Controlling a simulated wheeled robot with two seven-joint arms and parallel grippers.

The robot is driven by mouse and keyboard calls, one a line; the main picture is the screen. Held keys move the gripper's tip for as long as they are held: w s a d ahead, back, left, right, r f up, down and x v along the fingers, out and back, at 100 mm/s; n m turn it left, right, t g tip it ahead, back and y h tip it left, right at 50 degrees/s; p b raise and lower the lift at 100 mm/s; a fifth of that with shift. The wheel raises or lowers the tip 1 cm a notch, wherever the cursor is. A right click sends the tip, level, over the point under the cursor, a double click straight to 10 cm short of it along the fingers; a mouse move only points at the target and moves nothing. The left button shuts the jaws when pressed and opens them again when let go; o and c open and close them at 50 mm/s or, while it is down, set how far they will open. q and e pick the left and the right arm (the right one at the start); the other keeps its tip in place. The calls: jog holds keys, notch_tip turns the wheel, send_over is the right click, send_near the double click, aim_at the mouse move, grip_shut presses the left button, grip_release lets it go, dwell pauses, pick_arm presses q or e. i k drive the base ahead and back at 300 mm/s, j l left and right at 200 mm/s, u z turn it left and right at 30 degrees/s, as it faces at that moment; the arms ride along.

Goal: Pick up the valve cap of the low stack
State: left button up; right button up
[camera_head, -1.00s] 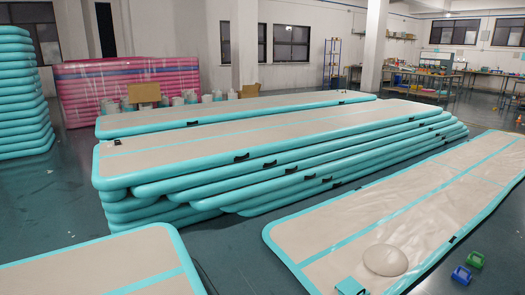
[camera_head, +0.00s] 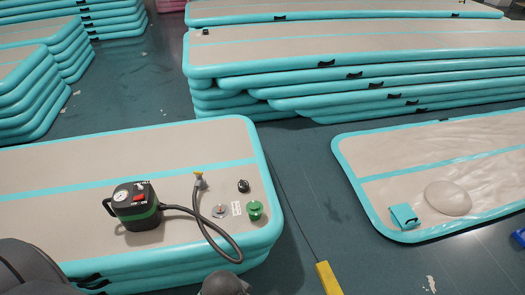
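The low stack of teal-edged beige tracks (camera_head: 110,153) lies close in front of me at the left. On its top near the right end are a small black round piece (camera_head: 243,186), a green knob-like piece (camera_head: 255,210) and a flat grey disc (camera_head: 220,212). I cannot tell for sure which of these is the valve cap. A white label (camera_head: 236,208) is between them. A black and green pump (camera_head: 135,206) with a gauge stands to their left. Neither gripper shows; dark grey parts, probably mine, show at the bottom edge.
A taller stack (camera_head: 330,52) is behind, with more stacks at the far left. A flat track (camera_head: 375,165) lies on the floor at right, bearing a pale dome (camera_head: 447,198) and teal piece (camera_head: 404,216). A yellow object (camera_head: 328,278) is at the bottom.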

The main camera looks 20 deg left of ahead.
aim_at(243, 185)
jog(key=i+j+u, duration=0.1)
jog(key=u, duration=0.95)
